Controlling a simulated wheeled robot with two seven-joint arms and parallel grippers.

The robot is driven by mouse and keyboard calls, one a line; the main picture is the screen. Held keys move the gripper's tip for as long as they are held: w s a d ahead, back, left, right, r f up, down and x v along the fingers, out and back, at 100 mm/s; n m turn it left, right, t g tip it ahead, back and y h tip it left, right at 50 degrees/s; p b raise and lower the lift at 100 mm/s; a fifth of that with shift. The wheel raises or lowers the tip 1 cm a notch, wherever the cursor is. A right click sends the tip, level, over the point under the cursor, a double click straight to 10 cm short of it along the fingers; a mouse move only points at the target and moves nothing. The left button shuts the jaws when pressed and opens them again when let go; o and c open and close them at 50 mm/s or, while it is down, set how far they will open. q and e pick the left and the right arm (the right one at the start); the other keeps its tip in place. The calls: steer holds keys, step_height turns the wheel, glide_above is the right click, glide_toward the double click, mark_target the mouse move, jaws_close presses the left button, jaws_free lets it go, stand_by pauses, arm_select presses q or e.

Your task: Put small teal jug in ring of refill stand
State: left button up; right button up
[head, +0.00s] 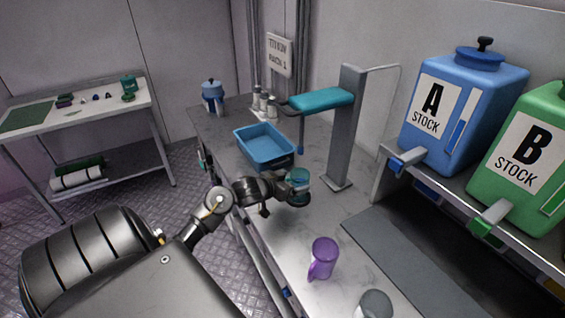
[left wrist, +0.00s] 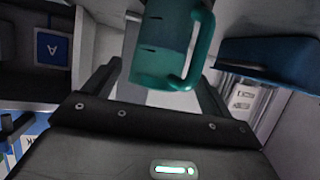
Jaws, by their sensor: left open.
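The small teal jug (head: 299,176) stands on the counter in the head view, partly hidden by my left gripper (head: 287,191). In the left wrist view the jug (left wrist: 160,50) is between the two open fingers (left wrist: 158,80), with its handle to the right; I cannot tell whether a finger touches it. The refill stand (head: 345,130) is a grey post with a teal arm (head: 322,100) and a thin blue spout hanging down, behind and right of the jug. I cannot make out its ring clearly. My right gripper is not in view.
A blue bin (head: 262,158) sits just behind the jug. A purple jug (head: 323,258) and a grey rounded object (head: 375,303) stand nearer on the counter. Blue tank A (head: 480,110) and green tank B (head: 545,165) are on the right shelf. A grey mat (head: 400,265) lies below it.

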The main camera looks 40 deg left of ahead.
arm_select(q)
steer(key=v, duration=0.9)
steer(key=shift+s+r, duration=0.15)
steer(key=shift+s, duration=0.1)
stand_by(0.3)
